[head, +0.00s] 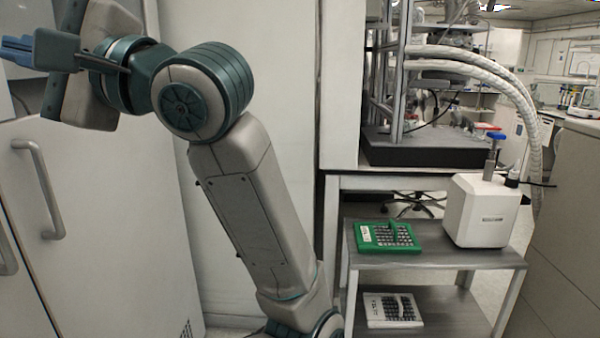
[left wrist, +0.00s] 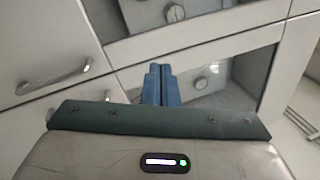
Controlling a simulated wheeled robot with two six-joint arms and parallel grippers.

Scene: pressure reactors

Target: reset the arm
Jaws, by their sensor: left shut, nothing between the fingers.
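My left arm rises from the bottom of the head view and bends at the elbow toward the upper left. My left gripper (head: 14,48) has blue fingers at the left edge of the head view, in front of the white cabinet. In the left wrist view the two blue fingers of the left gripper (left wrist: 161,72) lie side by side, shut and with nothing between them. They point toward a window in a cabinet front. My right gripper is in neither view.
A white cabinet door with a handle (head: 40,190) stands close at the left. A metal cart (head: 465,258) at the right carries a green tray (head: 372,246) and a white device (head: 482,212). A white rack (head: 392,311) lies on its lower shelf. A dark-based reactor frame (head: 425,150) stands behind.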

